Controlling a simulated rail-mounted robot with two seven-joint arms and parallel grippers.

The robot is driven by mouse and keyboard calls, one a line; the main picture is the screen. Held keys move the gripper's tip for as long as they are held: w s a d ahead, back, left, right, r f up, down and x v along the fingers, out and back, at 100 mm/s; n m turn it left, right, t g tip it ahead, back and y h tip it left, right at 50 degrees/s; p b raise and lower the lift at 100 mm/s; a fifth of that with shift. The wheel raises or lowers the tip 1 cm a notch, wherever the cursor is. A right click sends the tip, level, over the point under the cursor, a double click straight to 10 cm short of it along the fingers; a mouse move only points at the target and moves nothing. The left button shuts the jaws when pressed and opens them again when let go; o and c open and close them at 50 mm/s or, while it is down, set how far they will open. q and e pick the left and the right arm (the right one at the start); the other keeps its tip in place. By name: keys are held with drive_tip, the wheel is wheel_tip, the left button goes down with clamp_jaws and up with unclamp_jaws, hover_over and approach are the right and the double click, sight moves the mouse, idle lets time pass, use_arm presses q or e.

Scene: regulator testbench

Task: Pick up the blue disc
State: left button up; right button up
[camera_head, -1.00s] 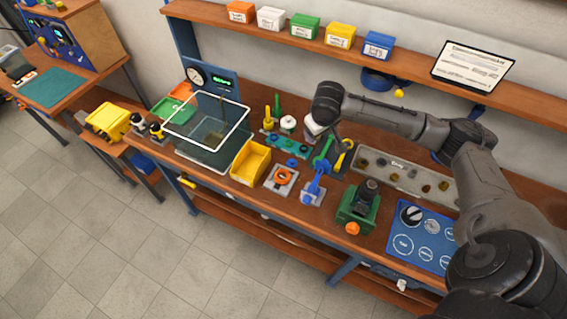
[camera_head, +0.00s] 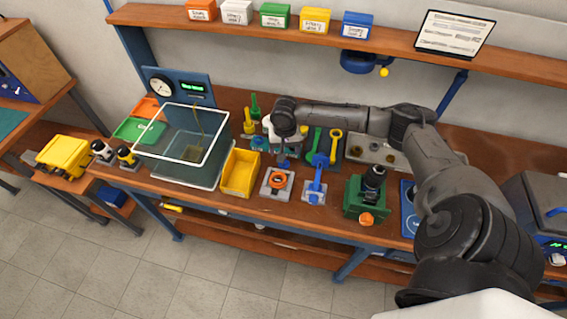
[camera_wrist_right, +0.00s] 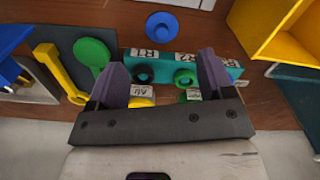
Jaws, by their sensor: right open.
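The blue disc (camera_wrist_right: 162,25) lies flat on the wooden bench, with a round raised centre, at the top middle of the right wrist view. My right gripper (camera_wrist_right: 163,72) is open and empty. Its two dark fingers stand apart over a teal rack (camera_wrist_right: 160,66) holding black, green and yellow rings, and the disc lies just beyond the fingertips. In the head view my right gripper (camera_head: 284,156) points down behind the orange ring fixture (camera_head: 277,181), and the disc there is hard to tell from the fingers. My left gripper is not in view.
A yellow bin (camera_head: 240,174) stands left of the gripper, with a clear tank (camera_head: 185,165) beyond it. A shelf (camera_head: 300,27) runs above.

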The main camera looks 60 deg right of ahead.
drive_tip(key=shift+a+f+p, duration=0.2)
drive_tip(key=shift+f+p, duration=0.25)
drive_tip(key=shift+f, duration=2.75)
drive_tip(key=c, duration=1)
